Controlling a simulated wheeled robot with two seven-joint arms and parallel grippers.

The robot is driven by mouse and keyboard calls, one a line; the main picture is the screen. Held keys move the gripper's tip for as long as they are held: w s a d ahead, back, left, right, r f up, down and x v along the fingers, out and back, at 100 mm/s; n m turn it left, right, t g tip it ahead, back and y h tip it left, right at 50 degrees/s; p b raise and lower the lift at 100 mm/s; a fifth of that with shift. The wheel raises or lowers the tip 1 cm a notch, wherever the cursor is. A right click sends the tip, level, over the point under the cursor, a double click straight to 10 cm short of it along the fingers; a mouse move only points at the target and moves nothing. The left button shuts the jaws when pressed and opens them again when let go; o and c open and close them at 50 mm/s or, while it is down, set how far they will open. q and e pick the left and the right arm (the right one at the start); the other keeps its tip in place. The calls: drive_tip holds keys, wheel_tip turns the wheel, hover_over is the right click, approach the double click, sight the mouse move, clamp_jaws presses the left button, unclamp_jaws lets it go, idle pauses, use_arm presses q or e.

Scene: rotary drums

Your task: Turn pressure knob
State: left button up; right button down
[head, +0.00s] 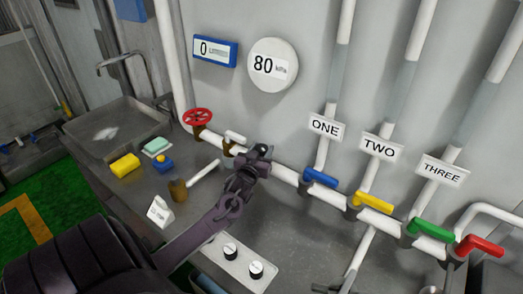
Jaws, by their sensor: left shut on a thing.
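My left gripper (262,157) is at the white horizontal pipe on the wall, left of the blue valve handle. It is shut on what appears to be the pressure knob, which the fingers almost wholly hide. How far the knob is turned cannot be seen. A round white gauge (272,65) above reads 80 kPa. Beside it, a blue box display (214,51) reads 0. My right gripper is not clearly seen; a dark shape at the bottom edge is too cut off to identify.
Blue (321,178), yellow (374,203), green (432,230) and red (480,245) handles line the pipe to the right. A red wheel (197,117) is to the left. A panel with two black knobs (243,262), a yellow sponge (125,165) and a sink (112,128) are on the counter.

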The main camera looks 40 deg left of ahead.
idle(0.3)
use_arm(q)
drive_tip(key=o, duration=1)
drive_tip(key=shift+c, duration=0.2)
drive_tip(key=shift+s+d+f, duration=0.15)
drive_tip(key=shift+s+d, duration=0.05)
drive_tip(key=shift+s, duration=0.25)
drive_tip(key=b+v, duration=0.2)
drive_tip(key=v, duration=0.5)
drive_tip(key=shift+r, duration=0.2)
drive_tip(key=shift+a, duration=0.15)
